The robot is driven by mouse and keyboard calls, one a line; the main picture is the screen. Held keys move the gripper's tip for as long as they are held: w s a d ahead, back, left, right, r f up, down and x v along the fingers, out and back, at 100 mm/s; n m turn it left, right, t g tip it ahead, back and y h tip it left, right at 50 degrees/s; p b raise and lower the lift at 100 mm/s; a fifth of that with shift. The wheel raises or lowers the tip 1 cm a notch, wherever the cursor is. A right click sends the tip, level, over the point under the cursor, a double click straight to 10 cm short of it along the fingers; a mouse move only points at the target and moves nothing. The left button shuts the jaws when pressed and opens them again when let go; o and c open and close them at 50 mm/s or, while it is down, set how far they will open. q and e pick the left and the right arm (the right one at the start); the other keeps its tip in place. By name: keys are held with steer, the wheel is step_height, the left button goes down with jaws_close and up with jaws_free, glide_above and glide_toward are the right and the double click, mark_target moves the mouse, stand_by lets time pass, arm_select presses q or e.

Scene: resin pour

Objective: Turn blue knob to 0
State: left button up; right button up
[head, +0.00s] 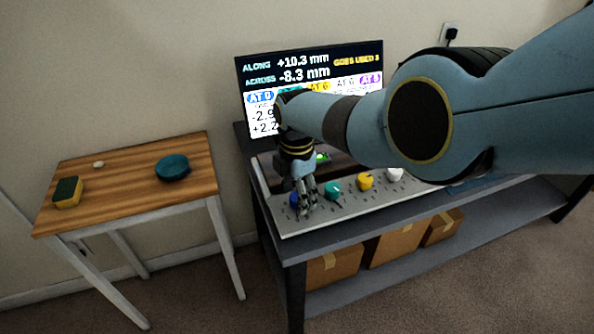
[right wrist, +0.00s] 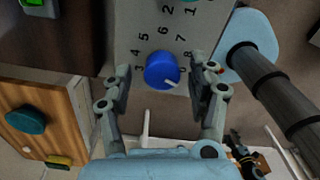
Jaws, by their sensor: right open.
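In the head view the blue knob (head: 293,200) is partly hidden by my fingers. My right gripper (head: 307,207) is open over the panel's left end. In the right wrist view my right gripper (right wrist: 160,84) has its fingers apart, one on either side of the knob, with gaps showing. My left gripper is not in view.
A teal knob (head: 333,190), yellow knob (head: 365,181) and white knob (head: 394,174) stand in a row to the right. A screen (head: 310,66) behind reads along +10.3 mm, across -8.3 mm. A wooden side table (head: 125,195) holds a teal round object (head: 172,168) and a sponge (head: 67,191).

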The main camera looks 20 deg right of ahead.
step_height(320, 180, up, 11)
steer(key=shift+r, duration=0.2)
stand_by(0.3)
